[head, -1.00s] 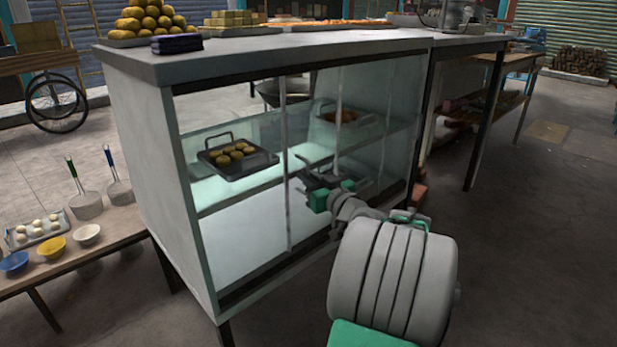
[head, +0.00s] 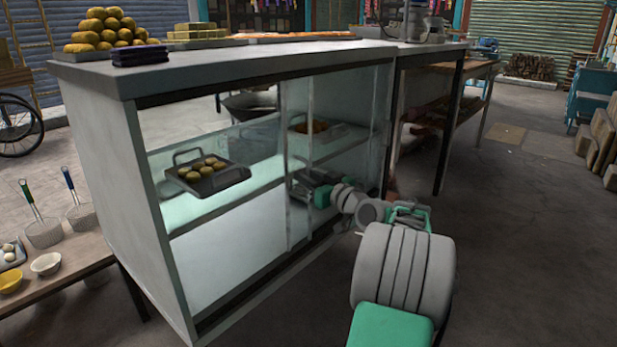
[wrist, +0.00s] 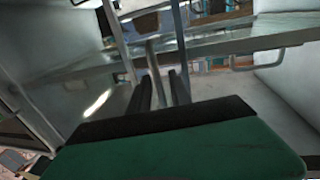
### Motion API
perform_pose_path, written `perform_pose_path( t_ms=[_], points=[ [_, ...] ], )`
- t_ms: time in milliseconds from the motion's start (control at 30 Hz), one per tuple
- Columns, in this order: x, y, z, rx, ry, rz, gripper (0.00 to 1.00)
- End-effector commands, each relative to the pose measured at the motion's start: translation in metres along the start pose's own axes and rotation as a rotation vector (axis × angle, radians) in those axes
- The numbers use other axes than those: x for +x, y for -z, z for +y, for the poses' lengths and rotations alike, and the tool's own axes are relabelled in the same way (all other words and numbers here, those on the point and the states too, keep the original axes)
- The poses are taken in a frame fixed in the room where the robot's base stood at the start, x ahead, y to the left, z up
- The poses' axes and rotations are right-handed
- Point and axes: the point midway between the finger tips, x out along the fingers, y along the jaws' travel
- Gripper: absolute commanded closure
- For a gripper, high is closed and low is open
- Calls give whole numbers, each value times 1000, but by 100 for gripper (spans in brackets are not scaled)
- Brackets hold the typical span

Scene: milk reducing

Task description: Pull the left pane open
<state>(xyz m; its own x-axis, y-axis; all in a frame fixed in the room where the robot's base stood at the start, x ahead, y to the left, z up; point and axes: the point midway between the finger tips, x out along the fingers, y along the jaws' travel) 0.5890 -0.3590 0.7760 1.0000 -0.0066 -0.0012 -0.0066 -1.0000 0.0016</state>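A glass-fronted display cabinet (head: 105,150) stands in front of me with sliding panes. The left pane's upright edge (head: 288,130) is close to a second upright bar (head: 309,95) on its right. The left part of the front is an open gap. My gripper (head: 298,184) is at the cabinet front beside these uprights, pointing left. In the wrist view, the two dark fingers of my gripper (wrist: 160,92) are apart, with a narrow grey upright (wrist: 154,65) showing between them. Whether they touch it cannot be told.
Inside, a tray of round buns (head: 212,178) is on the glass shelf, and another tray (head: 325,130) is behind the panes. A low wooden table (head: 75,262) with bowls and strainers stands to the left. The floor (head: 510,240) to the right is clear.

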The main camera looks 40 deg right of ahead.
Motion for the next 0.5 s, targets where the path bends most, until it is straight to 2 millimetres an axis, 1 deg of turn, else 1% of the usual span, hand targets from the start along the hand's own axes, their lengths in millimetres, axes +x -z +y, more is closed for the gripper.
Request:
perform_pose_path(
  t_ms=[33, 67, 333, 433, 500],
  points=[
    [0, 0, 0, 0, 0, 0, 71],
    [0, 0, 0, 0, -1, 1, 68],
    [-3, 1, 1, -1, -2, 1, 68],
    [-16, 3, 2, -1, -5, 0, 68],
    [-30, 3, 2, 0, -6, 0, 68]
  ],
)
